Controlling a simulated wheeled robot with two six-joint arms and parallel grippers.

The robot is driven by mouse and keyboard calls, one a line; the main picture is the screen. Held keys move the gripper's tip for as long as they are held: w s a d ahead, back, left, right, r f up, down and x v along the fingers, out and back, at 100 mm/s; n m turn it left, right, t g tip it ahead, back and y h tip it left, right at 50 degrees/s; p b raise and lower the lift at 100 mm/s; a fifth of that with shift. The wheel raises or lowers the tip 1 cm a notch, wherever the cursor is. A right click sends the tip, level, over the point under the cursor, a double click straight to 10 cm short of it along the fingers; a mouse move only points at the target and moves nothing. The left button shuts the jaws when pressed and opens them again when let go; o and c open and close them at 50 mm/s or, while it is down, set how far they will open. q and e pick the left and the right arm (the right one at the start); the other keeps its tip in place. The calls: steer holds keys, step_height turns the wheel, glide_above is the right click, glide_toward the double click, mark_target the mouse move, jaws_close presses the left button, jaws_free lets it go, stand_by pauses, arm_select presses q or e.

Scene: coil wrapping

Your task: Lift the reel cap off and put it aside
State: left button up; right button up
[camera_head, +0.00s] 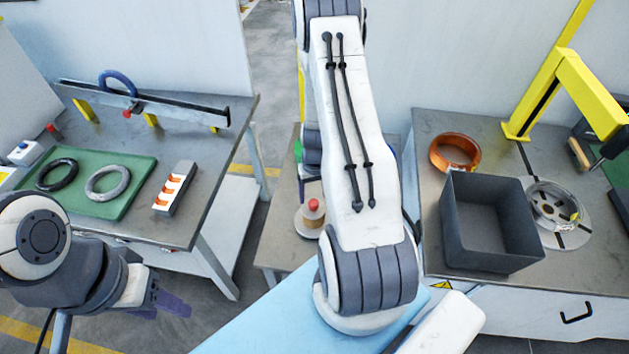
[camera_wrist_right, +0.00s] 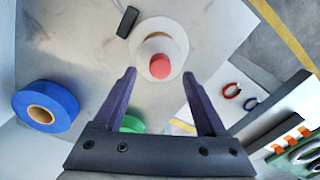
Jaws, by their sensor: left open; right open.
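The reel cap appears as a pale disc with a red knob (camera_head: 313,206) on the small middle table. In the right wrist view the red knob (camera_wrist_right: 160,66) stands in front of the white disc (camera_wrist_right: 175,40), with a tan ring around its middle. My right gripper (camera_wrist_right: 159,76) is open above it, its purple fingers either side of the knob with gaps and nothing held. In the head view my right arm mostly hides this gripper. My left gripper (camera_head: 172,303) is open and empty at lower left, in front of the left bench and far from the cap.
A blue tape roll (camera_wrist_right: 45,105) and a partly hidden green roll (camera_wrist_right: 130,123) stand near the cap. The left bench holds a green tray (camera_head: 125,200) with two rings. The right bench holds a dark grey bin (camera_head: 470,225), a copper coil (camera_head: 455,151) and a yellow-framed machine (camera_head: 550,88).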

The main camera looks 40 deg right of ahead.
mark_target(313, 201)
steer(key=shift+f, duration=1.5)
steer(key=shift+r, duration=0.1)
jaws_close()
